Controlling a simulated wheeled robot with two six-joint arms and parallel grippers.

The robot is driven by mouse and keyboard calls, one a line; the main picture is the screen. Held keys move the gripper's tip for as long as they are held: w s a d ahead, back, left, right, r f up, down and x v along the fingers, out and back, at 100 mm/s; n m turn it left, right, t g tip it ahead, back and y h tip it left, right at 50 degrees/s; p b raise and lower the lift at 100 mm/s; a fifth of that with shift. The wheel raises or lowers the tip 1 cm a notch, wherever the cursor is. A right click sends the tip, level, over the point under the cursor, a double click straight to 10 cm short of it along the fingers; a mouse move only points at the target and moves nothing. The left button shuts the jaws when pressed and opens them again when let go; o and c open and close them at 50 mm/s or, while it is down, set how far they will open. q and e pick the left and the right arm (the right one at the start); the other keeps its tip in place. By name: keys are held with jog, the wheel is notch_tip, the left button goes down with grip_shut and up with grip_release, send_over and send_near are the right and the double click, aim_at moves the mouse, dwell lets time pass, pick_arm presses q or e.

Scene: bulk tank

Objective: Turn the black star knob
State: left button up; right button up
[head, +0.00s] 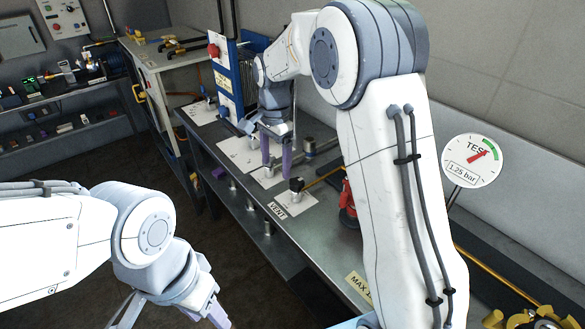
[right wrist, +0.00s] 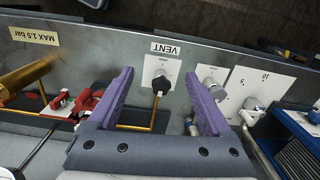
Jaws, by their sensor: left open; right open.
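The black star knob (head: 297,184) stands on a white plate beside the VENT label (head: 277,211) on the grey bench, left of my right arm in the head view. In the right wrist view the knob (right wrist: 160,85) shows between my two purple fingertips, on its white plate under the VENT label (right wrist: 165,48). My right gripper (head: 276,164) is open, pointing down above the bench close to the knob; I cannot tell whether it touches. My left gripper (head: 170,312) is open and empty at the lower left, away from the bench and partly cut off.
A red valve (head: 348,205) stands beside the knob, partly behind my right arm. More plates with fittings (head: 250,157) and a blue-framed unit (head: 228,75) lie farther along the bench. A shelf unit (head: 65,125) stands at back left.

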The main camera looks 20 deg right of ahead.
aim_at(295, 182)
jog(key=w+d+f+m, duration=0.2)
jog(key=w+d+m, duration=0.25)
jog(key=d, duration=0.25)
notch_tip(295, 182, down, 10)
jog(key=shift+a+r+p, duration=0.1)
jog(key=shift+a+p, duration=0.05)
jog(key=shift+p, duration=0.9)
grip_shut()
